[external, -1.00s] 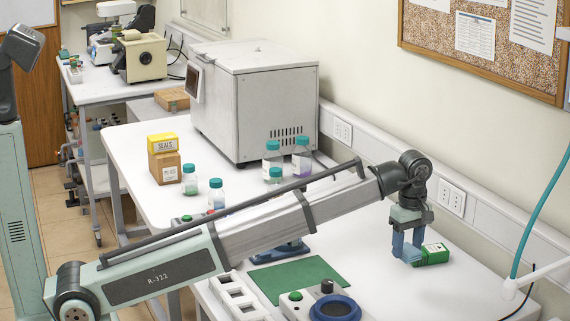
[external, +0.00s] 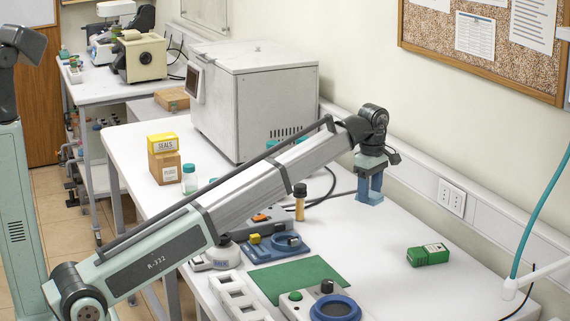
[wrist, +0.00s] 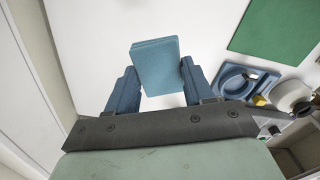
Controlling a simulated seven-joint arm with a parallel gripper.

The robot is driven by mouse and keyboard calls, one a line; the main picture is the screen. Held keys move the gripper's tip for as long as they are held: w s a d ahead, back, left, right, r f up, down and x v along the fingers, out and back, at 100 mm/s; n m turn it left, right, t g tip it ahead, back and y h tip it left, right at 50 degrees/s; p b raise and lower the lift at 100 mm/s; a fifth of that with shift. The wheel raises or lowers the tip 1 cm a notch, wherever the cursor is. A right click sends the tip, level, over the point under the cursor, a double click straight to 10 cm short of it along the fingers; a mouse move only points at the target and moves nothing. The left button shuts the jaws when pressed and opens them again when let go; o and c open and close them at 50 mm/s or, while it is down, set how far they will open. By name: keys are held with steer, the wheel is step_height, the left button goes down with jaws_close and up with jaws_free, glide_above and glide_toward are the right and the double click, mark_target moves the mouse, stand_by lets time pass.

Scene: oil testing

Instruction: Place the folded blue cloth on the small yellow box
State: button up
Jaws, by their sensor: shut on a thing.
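The folded blue cloth (wrist: 156,65) is a flat light-blue rectangle held between my gripper's two blue fingers in the wrist view. In the external view my gripper (external: 369,196) points down over the right-hand part of the white bench; the cloth is hard to tell from the fingers there. The small yellow box (external: 161,142), marked SEALS, sits on top of a brown cardboard box (external: 164,169) at the bench's far left. My gripper is well to the right of it. The yellow box does not show in the wrist view.
A large grey machine (external: 275,95) stands between the yellow box and the wall. A teal-capped bottle (external: 189,180) stands beside the cardboard box; others are hidden behind my arm. A green box (external: 428,255), a green mat (external: 300,278) and a blue device (external: 270,247) lie nearer the front.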

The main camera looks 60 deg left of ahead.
steer(key=s+a+r+n, duration=0.1)
steer(key=a+n, duration=0.1)
steer(key=a, duration=0.8)
steer(key=s+a+r+n, duration=0.1)
steer(key=a+r, duration=0.1)
steer(key=a, duration=0.9)
step_height(320, 180, up, 8)
steer(key=n, duration=1.1)
glide_above(162, 136)
steer(key=shift+f, duration=4.6)
steer(key=shift+f, duration=0.15)
steer(key=o, duration=1)
